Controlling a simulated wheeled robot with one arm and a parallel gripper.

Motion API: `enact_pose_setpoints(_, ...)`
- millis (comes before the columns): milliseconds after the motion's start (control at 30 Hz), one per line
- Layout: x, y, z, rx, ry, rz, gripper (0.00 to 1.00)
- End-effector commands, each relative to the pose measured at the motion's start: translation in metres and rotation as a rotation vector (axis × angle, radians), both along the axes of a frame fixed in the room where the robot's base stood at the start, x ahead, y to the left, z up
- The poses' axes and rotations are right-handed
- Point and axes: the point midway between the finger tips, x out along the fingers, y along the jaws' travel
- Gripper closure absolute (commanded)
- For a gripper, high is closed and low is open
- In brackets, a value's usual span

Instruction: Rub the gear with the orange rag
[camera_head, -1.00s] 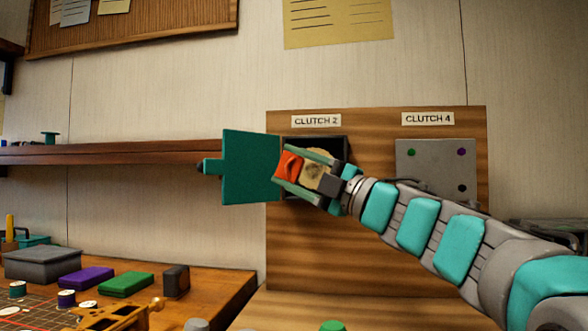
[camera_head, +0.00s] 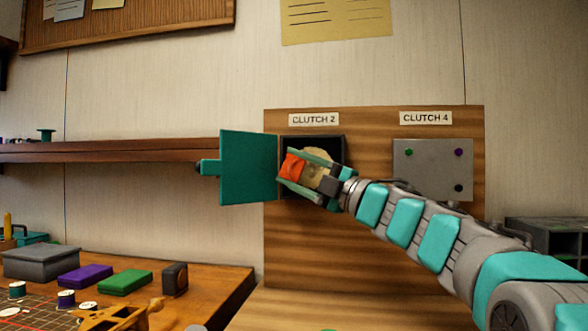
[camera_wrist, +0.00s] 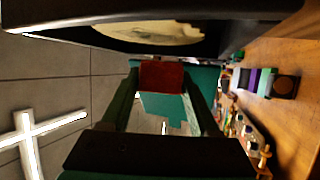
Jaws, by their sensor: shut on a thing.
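The gear (camera_head: 318,155) is a tan disc inside the dark open box under the "CLUTCH 2" label, partly hidden behind my gripper. In the wrist view the gear (camera_wrist: 150,32) shows as a pale disc in the dark box at the top. My gripper (camera_head: 290,171) is shut on the orange rag (camera_head: 293,166), in front of the box and pointing left. The rag (camera_wrist: 161,75) sits between the fingertips in the wrist view, dark red there, apart from the gear in that picture. I cannot tell whether the rag touches the gear in the head view.
A teal door (camera_head: 248,168) stands open at the box's left, close to my fingertips. A closed grey "CLUTCH 4" panel (camera_head: 432,170) is on the right of the wooden board (camera_head: 340,240). A workbench (camera_head: 215,290) with blocks and spools lies lower left.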

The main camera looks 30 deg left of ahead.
Motion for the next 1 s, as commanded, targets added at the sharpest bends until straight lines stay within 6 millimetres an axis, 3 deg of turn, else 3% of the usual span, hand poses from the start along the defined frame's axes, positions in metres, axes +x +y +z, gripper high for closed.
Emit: enact_pose_setpoints(1000, 0.01, -0.001, 0.001, 0.0, -0.002, -0.003, 1.0)
